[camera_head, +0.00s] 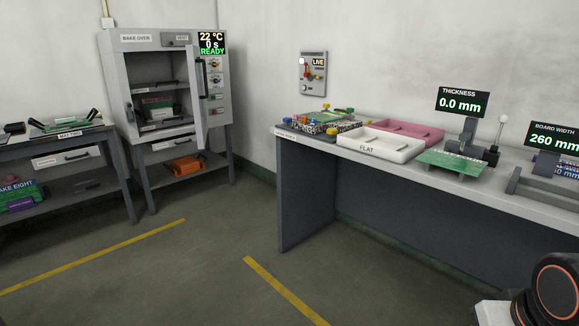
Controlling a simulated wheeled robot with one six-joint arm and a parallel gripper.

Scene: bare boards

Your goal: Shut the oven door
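The grey bake oven (120,75) stands on a table against the back wall, left of centre. Its door (198,105) stands open, hinged on the right side of the opening and swung out towards me. A dark handle (203,80) shows on the door. The display (212,44) reads 22 °C, 0 s, READY. My gripper is not in view; only a dark arm part with an orange ring shows at the lower right.
Yellow lines mark the open floor before the oven. A grey bench (308,195) on the right bears a white FLAT tray (375,149), a pink tray (425,132) and gauges. A table with boards stands at the left (60,150). An orange item (186,165) lies below the oven.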

